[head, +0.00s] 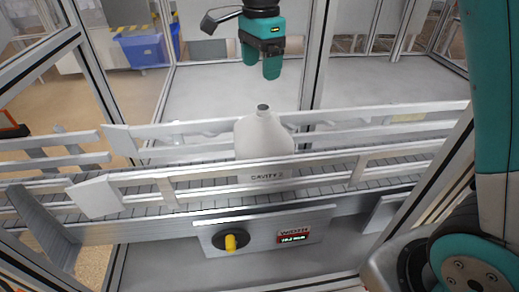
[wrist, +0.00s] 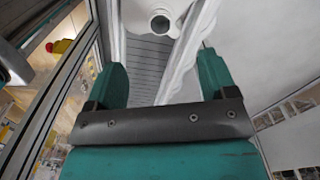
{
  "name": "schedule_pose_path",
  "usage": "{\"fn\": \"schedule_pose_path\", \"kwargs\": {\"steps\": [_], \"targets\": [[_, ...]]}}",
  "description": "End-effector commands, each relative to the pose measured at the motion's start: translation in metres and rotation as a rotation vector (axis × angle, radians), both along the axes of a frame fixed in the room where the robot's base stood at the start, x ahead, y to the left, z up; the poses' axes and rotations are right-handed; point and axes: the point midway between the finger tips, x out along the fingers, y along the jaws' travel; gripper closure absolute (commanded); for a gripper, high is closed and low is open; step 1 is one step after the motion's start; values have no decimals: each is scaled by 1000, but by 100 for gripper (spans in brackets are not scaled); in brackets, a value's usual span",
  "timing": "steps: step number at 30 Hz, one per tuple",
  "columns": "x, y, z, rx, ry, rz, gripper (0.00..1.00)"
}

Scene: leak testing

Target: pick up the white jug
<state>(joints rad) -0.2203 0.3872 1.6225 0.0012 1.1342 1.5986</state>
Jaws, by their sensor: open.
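The white jug (head: 263,137) stands upright on the conveyor between its guide rails, with its dark open mouth facing up. Its lower part is partly hidden behind the front rail. In the wrist view the jug (wrist: 160,18) shows at the top edge, beyond the fingertips, with its round mouth toward the camera. My gripper (head: 262,72) is above and behind the jug in the head view, pointing down, with nothing between its fingers. In the wrist view my gripper (wrist: 160,70) has its two teal fingers spread wide apart. It does not touch the jug.
White guide rails (head: 330,165) run along both sides of the slatted conveyor (head: 130,210). Metal frame posts (head: 312,55) stand behind it. A yellow knob (head: 230,242) is on the front panel. A blue bin (head: 146,47) is outside the frame at the back left.

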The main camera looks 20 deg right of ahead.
Motion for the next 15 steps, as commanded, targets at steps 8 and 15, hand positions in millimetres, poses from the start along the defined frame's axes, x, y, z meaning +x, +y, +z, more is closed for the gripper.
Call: {"fn": "schedule_pose_path", "kwargs": {"steps": [8,15], "targets": [[0,-2,-54,0,2,0,22],[0,0,-72,0,1,3,22]]}}
